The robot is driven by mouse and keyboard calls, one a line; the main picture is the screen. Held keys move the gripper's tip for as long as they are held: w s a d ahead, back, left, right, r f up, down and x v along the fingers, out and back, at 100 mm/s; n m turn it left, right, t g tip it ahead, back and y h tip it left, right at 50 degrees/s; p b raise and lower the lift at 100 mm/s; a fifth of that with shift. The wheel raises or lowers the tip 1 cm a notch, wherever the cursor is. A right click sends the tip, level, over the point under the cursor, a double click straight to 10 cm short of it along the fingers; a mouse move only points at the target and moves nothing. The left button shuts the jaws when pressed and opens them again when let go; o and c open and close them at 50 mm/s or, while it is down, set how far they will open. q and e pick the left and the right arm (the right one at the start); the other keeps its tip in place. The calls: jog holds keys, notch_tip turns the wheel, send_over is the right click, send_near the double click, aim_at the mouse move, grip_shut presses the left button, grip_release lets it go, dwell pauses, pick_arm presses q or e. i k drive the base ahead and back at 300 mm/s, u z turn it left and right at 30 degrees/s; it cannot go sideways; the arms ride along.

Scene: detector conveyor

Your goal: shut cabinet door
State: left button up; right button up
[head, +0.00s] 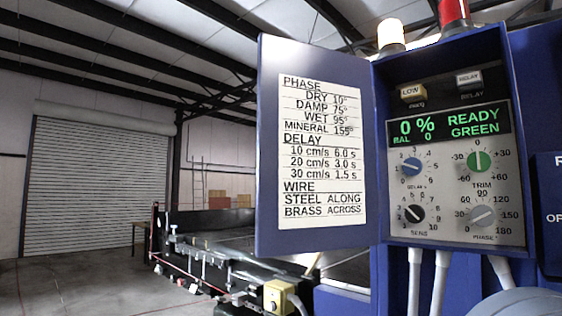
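The blue control cabinet (380,150) stands at the right of the head view. Its blue door (268,150) stands open, hinged along the cabinet's left side and swung out to the left. A white printed card (320,150) with phase, delay and wire settings is on the door's inner face. The open cabinet shows a grey panel (440,170) with several knobs and a green-lit display (448,127) reading "0 %" and "READY GREEN". Neither gripper shows. A pale rounded shape, probably part of my arm, is at the bottom right edge.
A white lamp (391,34) and a red lamp (454,14) sit above the cabinet. Grey conduits (414,280) run down below it. Open floor (80,280) lies before the roller shutter (85,185).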

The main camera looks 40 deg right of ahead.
aim_at(316, 188)
jog(key=i, duration=3.05)
jog(key=z, duration=4.15)
jog(key=i, duration=0.5)
jog(key=z, duration=0.6)
jog(key=k, duration=0.95)
jog(key=u, duration=0.25)
